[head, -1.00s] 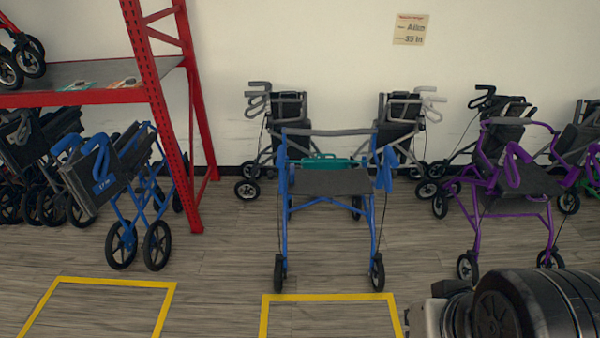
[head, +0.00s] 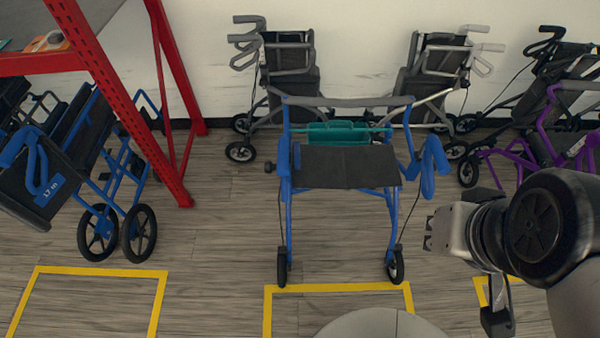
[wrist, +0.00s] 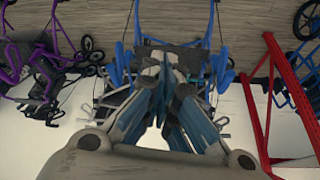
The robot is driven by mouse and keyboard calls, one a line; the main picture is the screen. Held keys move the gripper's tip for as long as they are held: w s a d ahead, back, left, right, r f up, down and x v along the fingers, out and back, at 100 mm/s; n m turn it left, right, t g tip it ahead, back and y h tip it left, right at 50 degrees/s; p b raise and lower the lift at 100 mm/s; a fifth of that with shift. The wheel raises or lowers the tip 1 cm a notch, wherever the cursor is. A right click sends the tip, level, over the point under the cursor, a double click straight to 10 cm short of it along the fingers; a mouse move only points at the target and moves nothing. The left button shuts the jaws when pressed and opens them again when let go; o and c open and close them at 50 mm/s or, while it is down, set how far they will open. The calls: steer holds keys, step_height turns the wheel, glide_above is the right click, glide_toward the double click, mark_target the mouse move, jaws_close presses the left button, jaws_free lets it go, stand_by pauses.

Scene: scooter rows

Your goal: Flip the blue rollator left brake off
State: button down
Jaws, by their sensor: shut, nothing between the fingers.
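The blue rollator (head: 347,168) stands upright in the middle of the head view, with a dark seat and a grey backrest bar. Its blue handle on the picture's right (head: 428,168) shows clearly as loops; the handle on the picture's left (head: 284,157) shows nearly end-on. I cannot tell the position of either brake lever. In the wrist view the blue rollator (wrist: 210,42) is upside down beyond my fingers, partly hidden by them. My gripper (wrist: 169,76) is shut and empty, apart from the rollator as far as I can tell.
Two grey rollators stand behind, left (head: 287,75) and right (head: 433,78). A purple rollator (head: 548,130) is to the right. Yellow floor markings (head: 340,287) lie in front; the floor there is open.

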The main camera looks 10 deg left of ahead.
steer(key=w+a+f+g+y+p, duration=0.25)
steer(key=w+a+g+y, duration=0.2)
steer(key=w+a, duration=0.55)
steer(key=w+a+f+m+y, duration=0.1)
steer(key=w+a+f+y, duration=0.2)
steer(key=w+f, duration=0.35)
steer(key=w+a+f+m+y, duration=0.25)
steer(key=w+f, duration=0.25)
steer(key=w, duration=0.3)
steer(key=w+a+f+m+t+y, duration=0.1)
steer(key=f+m, duration=0.1)
steer(key=f, duration=0.8)
steer(key=w+f+m+t+y+p, duration=0.1)
steer(key=f+m, duration=0.1)
steer(key=f, duration=0.9)
steer(key=w+a+f+m+t+y+p, duration=0.1)
steer(key=f+m+t, duration=0.1)
steer(key=f, duration=0.9)
steer(key=shift+w+a, duration=0.15)
steer(key=shift+a, duration=0.15)
steer(key=b+x, duration=0.3)
steer(key=x, duration=0.7)
steer(key=shift+s+a+r, duration=0.15)
steer(key=shift+s+r, duration=0.5)
steer(key=shift+s, duration=0.15)
steer(key=shift+s+a+r, duration=0.1)
steer(key=shift+s+r, duration=0.5)
steer(key=shift+s, duration=0.25)
